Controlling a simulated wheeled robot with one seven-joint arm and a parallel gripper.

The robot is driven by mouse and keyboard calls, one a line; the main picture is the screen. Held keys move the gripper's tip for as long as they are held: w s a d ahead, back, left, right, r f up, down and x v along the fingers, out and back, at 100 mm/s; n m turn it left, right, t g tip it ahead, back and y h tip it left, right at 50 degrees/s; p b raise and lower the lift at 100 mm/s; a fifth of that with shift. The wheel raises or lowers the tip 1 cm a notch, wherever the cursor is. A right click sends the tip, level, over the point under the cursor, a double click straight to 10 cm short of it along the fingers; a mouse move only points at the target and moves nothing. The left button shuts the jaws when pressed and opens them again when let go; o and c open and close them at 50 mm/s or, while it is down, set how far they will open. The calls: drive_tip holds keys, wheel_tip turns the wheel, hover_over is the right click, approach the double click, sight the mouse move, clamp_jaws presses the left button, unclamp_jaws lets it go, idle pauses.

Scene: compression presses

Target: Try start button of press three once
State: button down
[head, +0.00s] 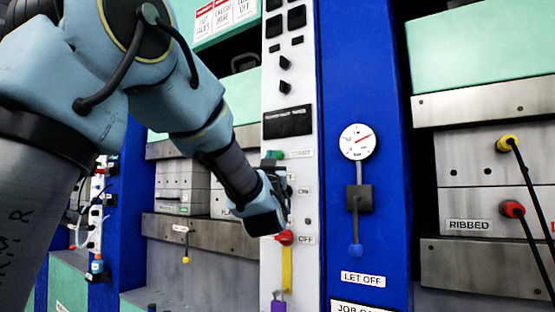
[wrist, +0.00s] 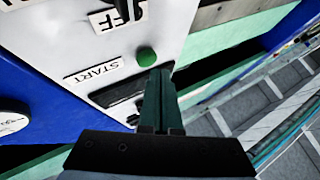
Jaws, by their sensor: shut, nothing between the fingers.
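A round green button (wrist: 147,57) sits on the white control panel (head: 273,262) beside a START label (wrist: 93,73). In the head view the green button (head: 277,154) is small, beside a blurred label. My gripper (wrist: 161,72) is shut and empty, its green fingertips at the lower edge of the button in the wrist view. I cannot tell whether they touch it. In the head view my arm's end hangs in front of the panel, and the fingers cannot be made out clearly. No press number is readable.
A red switch (head: 284,238) with a yellow tag (head: 287,268) is beside the OFF label (head: 306,239), below my wrist. A gauge (head: 360,141) is on the blue column to the right. Black knobs (head: 285,62) are higher on the panel. Cables with yellow and red plugs (head: 513,208) hang at right.

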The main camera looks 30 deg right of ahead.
drive_tip(key=shift+s+a+f, duration=0.1)
drive_tip(key=shift+a, duration=0.1)
drive_tip(key=s+a+b, duration=0.1)
drive_tip(key=a, duration=0.1)
drive_tip(key=s+a+b, duration=0.1)
drive_tip(key=a+b, duration=0.1)
drive_tip(key=shift+s+a, duration=0.1)
drive_tip(key=shift+s, duration=0.1)
idle(0.4)
idle(0.6)
